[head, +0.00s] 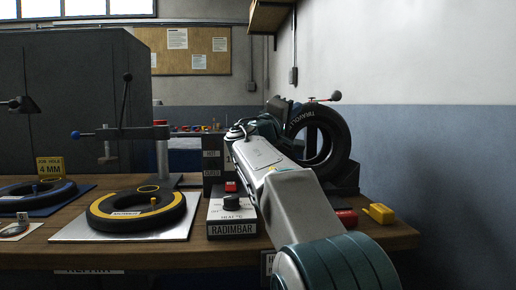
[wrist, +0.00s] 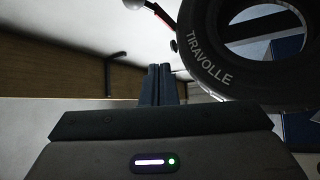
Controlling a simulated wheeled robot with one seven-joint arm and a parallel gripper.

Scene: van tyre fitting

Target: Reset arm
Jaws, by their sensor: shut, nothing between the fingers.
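My arm reaches forward over the bench in the head view, with its wrist end close to a black tyre marked TIRAVOLLE (head: 342,143) that stands upright at the back right. My gripper (wrist: 158,68) shows in the wrist view with its two dark fingers together, shut and empty. The same tyre (wrist: 205,62) fills the upper right of the wrist view, beside the fingertips. I cannot tell the gap between them. The fingers cannot be made out clearly in the head view.
A black tyre with a yellow band (head: 108,222) lies on a metal plate (head: 72,233). A RADIMBAR control box (head: 232,217) stands left of my arm. A blue-knobbed lever stand (head: 125,131) rises behind. A yellow block (head: 380,213) and red item (head: 347,217) lie right of my arm.

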